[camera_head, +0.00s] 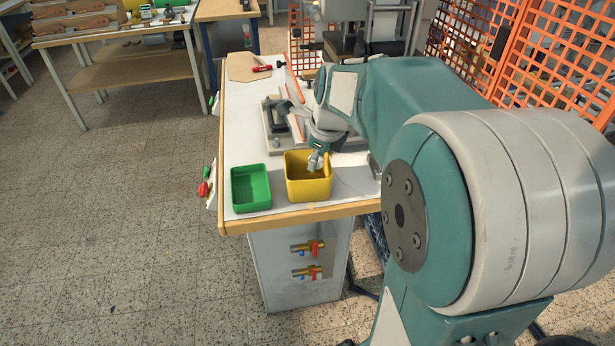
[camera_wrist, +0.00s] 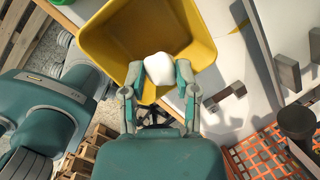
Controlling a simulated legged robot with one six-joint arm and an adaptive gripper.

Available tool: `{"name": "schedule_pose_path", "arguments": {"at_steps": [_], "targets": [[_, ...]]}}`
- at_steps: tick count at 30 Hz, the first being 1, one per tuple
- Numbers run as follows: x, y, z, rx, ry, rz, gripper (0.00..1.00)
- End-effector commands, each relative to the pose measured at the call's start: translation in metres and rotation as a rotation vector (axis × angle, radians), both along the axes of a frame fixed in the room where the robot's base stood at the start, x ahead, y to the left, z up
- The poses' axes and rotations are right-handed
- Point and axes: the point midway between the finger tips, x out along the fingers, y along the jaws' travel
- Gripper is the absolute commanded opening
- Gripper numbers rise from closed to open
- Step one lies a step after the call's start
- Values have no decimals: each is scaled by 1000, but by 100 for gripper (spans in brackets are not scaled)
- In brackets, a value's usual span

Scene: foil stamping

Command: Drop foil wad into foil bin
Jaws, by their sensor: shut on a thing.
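The pale, lumpy foil wad (camera_wrist: 160,66) shows in the wrist view, pinched between the two fingertips of my gripper (camera_wrist: 160,73). My gripper (camera_head: 316,162) is shut on it and points down at the yellow bin (camera_head: 308,191). In the wrist view the open yellow bin (camera_wrist: 103,36) lies behind the wad and fingertips, and the wad appears over its opening. The wad cannot be made out clearly in the head view. I cannot tell how far the fingertips are below the bin's rim. The bin looks empty where its inside shows.
A green bin (camera_head: 251,202) stands left of the yellow one, near the table's front edge. A metal fixture (camera_head: 283,120) sits behind on the white tabletop (camera_head: 240,122). An orange mesh fence (camera_head: 560,60) stands at the right. The floor left of the table is clear.

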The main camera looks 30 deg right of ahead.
Motion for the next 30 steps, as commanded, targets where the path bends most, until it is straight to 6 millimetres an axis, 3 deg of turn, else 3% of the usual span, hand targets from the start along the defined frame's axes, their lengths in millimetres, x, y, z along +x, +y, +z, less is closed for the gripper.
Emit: {"name": "schedule_pose_path", "arguments": {"at_steps": [5, 6, 8, 22, 30], "targets": [[0, 0, 0, 0, 0, 0, 26], [0, 0, 0, 0, 0, 0, 57], [0, 0, 0, 0, 0, 0, 80], [-1, 0, 6, 0, -1, 0, 80], [-14, -2, 54, -2, -4, 0, 80]]}}
